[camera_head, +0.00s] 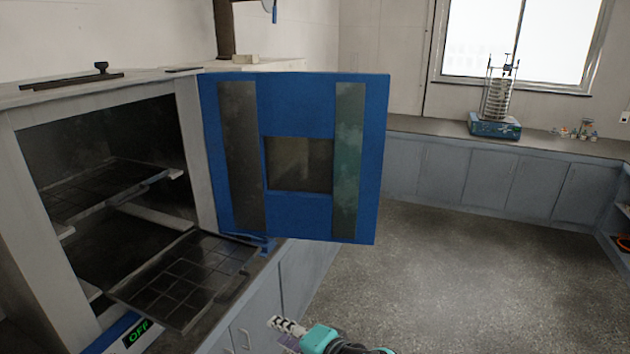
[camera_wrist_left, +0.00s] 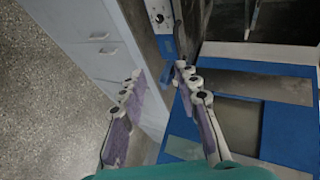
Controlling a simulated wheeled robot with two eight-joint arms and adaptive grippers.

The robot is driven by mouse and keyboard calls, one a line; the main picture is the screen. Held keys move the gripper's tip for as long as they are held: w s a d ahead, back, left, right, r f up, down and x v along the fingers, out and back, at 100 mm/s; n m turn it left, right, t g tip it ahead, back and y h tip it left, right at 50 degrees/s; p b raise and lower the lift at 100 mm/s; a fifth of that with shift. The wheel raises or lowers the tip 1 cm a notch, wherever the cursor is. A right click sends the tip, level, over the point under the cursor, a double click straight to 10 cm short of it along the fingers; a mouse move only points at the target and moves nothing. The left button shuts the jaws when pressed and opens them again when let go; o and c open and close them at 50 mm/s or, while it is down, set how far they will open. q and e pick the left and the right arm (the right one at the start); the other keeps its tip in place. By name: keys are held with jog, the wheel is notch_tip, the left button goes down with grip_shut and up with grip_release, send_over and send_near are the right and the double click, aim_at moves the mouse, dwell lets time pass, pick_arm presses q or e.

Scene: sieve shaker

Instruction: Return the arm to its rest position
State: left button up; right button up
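My left gripper (camera_head: 285,326) shows at the bottom of the head view, in front of the cabinet below the oven. In the left wrist view its two fingers (camera_wrist_left: 160,72) stand apart with purple pads, and nothing is between them. The teal gripper body shows at the bottom of that view. My right gripper is in neither view.
A white oven (camera_head: 192,150) stands at left with its blue door (camera_head: 290,100) wide open. A wire shelf (camera_head: 185,280) sticks out of it. A sieve shaker (camera_head: 495,127) stands on the far counter (camera_head: 430,127). The grey floor (camera_head: 440,270) is clear.

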pick_arm(q)
jog(key=s+a+f+n+g+h, duration=0.1)
jog(key=s+a+f+n+h, duration=0.6)
jog(key=s+a+f+h, duration=0.1)
jog(key=shift+s+a+f+n+g+h, duration=0.4)
jog(key=shift+s+a, duration=0.65)
jog(key=shift+a, duration=0.85)
